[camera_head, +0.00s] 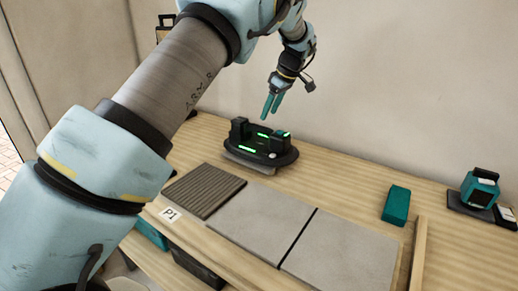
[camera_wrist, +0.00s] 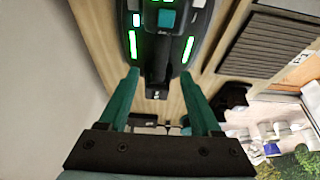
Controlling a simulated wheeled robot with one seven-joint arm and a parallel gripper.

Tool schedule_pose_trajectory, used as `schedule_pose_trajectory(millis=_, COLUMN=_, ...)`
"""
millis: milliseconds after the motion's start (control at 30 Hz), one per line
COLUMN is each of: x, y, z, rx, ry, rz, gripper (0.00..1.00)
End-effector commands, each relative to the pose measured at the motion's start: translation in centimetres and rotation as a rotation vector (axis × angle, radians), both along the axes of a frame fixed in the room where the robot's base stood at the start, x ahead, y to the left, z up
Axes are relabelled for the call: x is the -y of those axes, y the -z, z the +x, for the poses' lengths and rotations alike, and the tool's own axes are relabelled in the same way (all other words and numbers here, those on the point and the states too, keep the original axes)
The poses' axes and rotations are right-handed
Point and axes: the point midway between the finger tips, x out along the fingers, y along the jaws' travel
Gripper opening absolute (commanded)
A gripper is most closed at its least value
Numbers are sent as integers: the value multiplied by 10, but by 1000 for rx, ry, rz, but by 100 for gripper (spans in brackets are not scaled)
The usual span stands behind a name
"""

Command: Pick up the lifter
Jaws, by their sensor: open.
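The lifter is most likely the black oval device (camera_head: 261,147) with lit green strips and upright black parts on top. It rests on the wooden table behind the ribbed panel. My gripper (camera_head: 272,105) is open and empty, with teal fingers pointing down, above and slightly behind the device in the head view. In the wrist view my gripper (camera_wrist: 157,85) has its two fingers spread apart. The device (camera_wrist: 168,40) lies beyond the fingertips there, with its dark raised bar between them in the picture. I see no contact between fingers and device.
A ribbed panel (camera_head: 204,190), two grey tiles (camera_head: 262,219) and (camera_head: 342,252), and a P1 label (camera_head: 170,214) are at the front. A teal block (camera_head: 396,204) and a teal-black device (camera_head: 479,189) are at the right. A wall stands close behind the wooden table (camera_head: 340,190).

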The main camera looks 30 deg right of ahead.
Motion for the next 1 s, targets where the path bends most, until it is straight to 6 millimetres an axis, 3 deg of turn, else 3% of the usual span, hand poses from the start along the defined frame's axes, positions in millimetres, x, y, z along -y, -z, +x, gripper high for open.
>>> schedule_pose_trajectory(millis=200, x=-7, y=30, z=11, rx=-4, ry=0, rz=0, gripper=65)
schedule_pose_trajectory(millis=467, x=-11, y=48, z=17, rx=-6, ry=2, rz=0, gripper=65)
schedule_pose_trajectory(millis=700, x=-18, y=80, z=28, rx=-3, ry=3, rz=0, gripper=65)
schedule_pose_trajectory(millis=1000, x=-18, y=87, z=29, rx=-3, ry=3, rz=-3, gripper=65)
